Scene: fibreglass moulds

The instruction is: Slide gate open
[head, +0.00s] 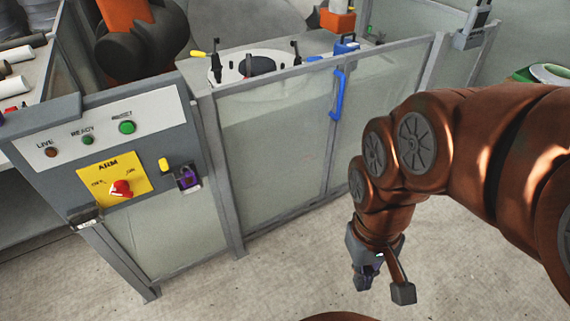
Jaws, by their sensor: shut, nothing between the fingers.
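A waist-high fence of translucent panels in grey metal frames runs across the middle of the head view. The gate panel (385,92) with an upright blue handle (338,97) is part of this fence. A blue latch-like piece (346,46) sits on the top rail just above the handle. I see no open gap in the fence, and which way the panel slides I cannot tell. My gripper (383,288) is low at the lower right, pointing down over the floor. It is shut and empty, apart from the handle, nearer to me and below it.
Behind the fence are an orange robot arm (125,15) and a white round mould (260,66). The concrete floor (270,275) before the fence is clear.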

